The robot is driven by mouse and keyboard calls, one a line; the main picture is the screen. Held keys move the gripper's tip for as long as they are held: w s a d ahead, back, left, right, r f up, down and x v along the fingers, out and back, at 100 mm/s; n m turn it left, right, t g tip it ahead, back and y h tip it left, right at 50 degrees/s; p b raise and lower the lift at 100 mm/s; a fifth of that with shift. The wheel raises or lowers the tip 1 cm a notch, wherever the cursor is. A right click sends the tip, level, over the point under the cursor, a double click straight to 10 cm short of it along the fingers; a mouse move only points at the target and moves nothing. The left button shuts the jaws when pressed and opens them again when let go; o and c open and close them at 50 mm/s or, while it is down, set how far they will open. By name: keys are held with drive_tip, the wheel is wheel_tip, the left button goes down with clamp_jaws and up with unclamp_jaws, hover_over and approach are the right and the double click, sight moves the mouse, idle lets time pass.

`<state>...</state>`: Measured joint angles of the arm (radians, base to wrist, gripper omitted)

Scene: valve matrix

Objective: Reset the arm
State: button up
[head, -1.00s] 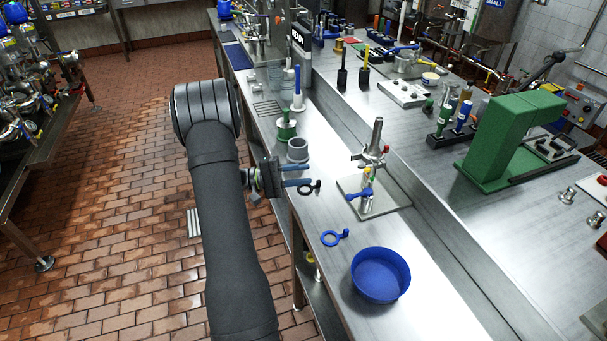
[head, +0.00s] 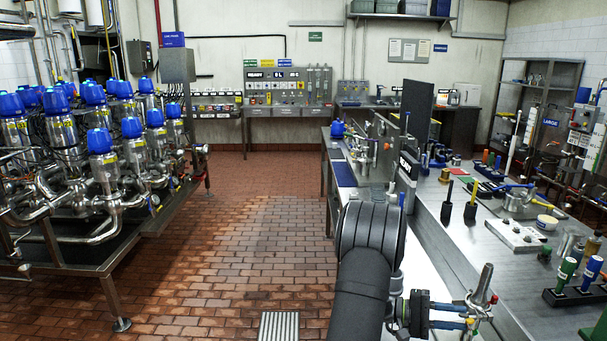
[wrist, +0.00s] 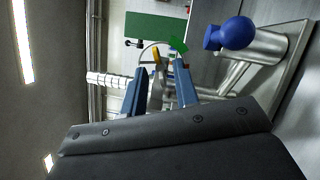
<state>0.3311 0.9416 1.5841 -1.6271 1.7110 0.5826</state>
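My gripper (head: 466,316) is at the lower right of the head view, at the end of my dark arm. Its two blue fingers point right and stand apart with nothing between them. The wrist view also shows the open fingers (wrist: 159,68). A silver valve fixture (head: 484,287) with an upright stem stands just beyond the fingertips in the head view; whether they touch it I cannot tell. In the wrist view a silver fitting with a blue knob (wrist: 236,33) lies right of the fingers. The lower bench is cut off by the head view's bottom edge.
The steel bench (head: 430,262) runs along the right, with a block of green and blue handled tools (head: 580,285). A valve rack with blue caps (head: 105,150) stands at the left.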

sight(461, 318)
drive_tip(key=shift+x, duration=1.45)
drive_tip(key=v, duration=1.7)
drive_tip(key=x, duration=1.7)
drive_tip(key=shift+d, duration=0.1)
drive_tip(key=shift+m, duration=0.8)
drive_tip(key=m+y, duration=0.1)
drive_tip(key=m, duration=0.2)
drive_tip(key=shift+m+y, duration=0.4)
drive_tip(key=v, duration=1.4)
drive_tip(key=shift+r, duration=0.25)
drive_tip(key=shift+s, duration=0.15)
